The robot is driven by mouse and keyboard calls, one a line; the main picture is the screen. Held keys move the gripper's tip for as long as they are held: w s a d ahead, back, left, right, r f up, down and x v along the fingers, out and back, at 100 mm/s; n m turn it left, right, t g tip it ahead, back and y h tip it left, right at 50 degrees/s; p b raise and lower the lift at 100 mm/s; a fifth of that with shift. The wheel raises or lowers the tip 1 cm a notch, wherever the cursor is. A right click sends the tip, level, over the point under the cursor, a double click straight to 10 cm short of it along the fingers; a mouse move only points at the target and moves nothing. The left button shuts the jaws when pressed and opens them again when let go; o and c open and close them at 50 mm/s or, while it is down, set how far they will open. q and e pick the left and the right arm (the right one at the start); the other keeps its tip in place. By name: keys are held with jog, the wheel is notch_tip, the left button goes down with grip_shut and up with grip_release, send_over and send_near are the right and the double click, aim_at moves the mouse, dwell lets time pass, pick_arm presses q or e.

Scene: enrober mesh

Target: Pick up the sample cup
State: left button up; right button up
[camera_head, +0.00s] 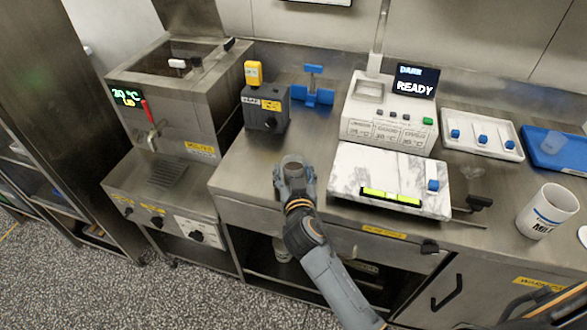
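A white mug marked MILK (548,212) stands at the right. The marble-patterned slab (390,180) lies before a machine (390,112) reading READY. A white tray (483,133) holds blue-topped items. A dark box (265,107) stands behind the gripper, and a steel tank (180,90) at left.

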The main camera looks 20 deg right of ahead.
jog(key=shift+w+d, duration=0.1)
jog(key=c, duration=0.7)
pick_arm(q)
jog(key=shift+s+a, duration=0.1)
jog(key=shift+s, duration=0.95)
jog(key=shift+w, duration=0.1)
